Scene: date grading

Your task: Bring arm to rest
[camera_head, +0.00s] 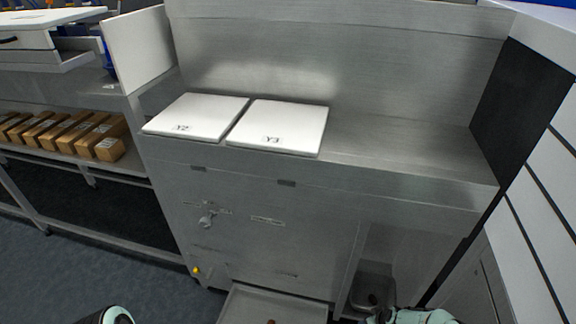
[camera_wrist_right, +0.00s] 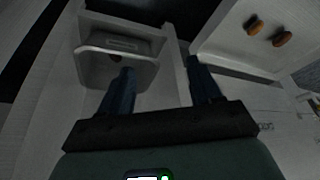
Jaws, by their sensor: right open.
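My right gripper (camera_wrist_right: 161,84) is open, with its two dark fingers spread and nothing seen between them.
A steel machine fills the middle, with white panels marked Y2 (camera_head: 200,115) and Y3 (camera_head: 280,125) on top. A metal tray (camera_head: 275,300) juts out low in front; two dates (camera_wrist_right: 256,26) lie in a tray in the wrist view. Cardboard boxes (camera_head: 75,135) line the left shelf.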

